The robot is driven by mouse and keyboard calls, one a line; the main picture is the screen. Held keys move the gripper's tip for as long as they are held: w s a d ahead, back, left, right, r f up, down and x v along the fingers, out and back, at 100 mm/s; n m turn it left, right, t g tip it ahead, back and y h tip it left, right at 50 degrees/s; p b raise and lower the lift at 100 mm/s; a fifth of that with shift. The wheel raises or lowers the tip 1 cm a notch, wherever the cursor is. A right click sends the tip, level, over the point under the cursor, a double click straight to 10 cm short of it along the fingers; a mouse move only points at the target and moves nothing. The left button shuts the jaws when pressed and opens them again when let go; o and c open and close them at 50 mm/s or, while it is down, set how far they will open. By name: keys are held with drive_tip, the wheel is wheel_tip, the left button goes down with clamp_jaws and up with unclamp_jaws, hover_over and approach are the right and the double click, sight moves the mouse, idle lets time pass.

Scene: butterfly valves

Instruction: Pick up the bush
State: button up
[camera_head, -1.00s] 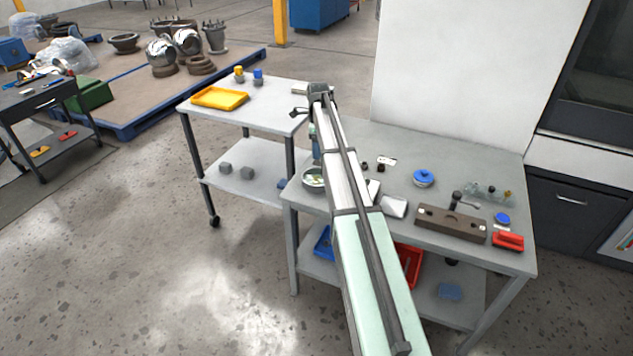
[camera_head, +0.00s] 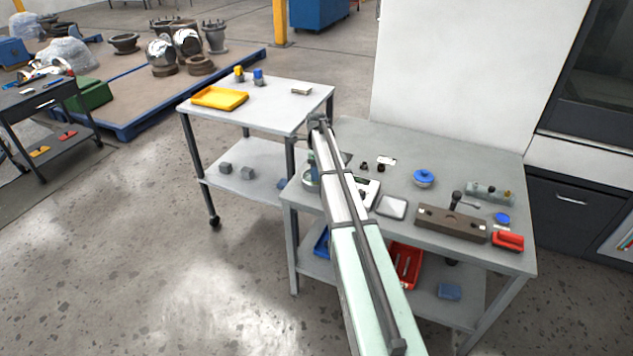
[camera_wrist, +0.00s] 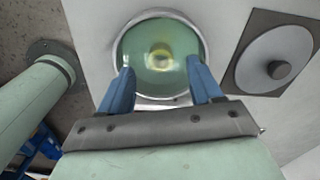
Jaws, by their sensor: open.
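In the wrist view a small yellowish ring (camera_wrist: 161,58), which looks like the bush, lies in the middle of a round bowl (camera_wrist: 122,50) with a greenish inside. My gripper (camera_wrist: 161,72) is open. Its two blue fingers stand apart at the left and right of the bowl's near half, with the ring beyond and between their tips. Nothing is held. I cannot tell how high the tips are above the ring. In the head view my arm covers most of the bowl and hides the bush and the fingers.
A square plate with a grey disc and knob (camera_wrist: 279,70) lies right of the bowl. The worktable (camera_head: 400,145) also carries a brown block (camera_head: 450,223), a blue-topped round part (camera_head: 424,177) and a red part (camera_head: 508,241). A trolley with a yellow tray (camera_head: 219,98) stands behind left.

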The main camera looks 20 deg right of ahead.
wheel_tip(320, 180, down, 3)
drive_tip(key=shift+w+a+f, duration=0.1)
drive_tip(key=shift+w, duration=0.05)
drive_tip(key=shift+c, duration=0.3)
drive_tip(key=c, duration=1.1)
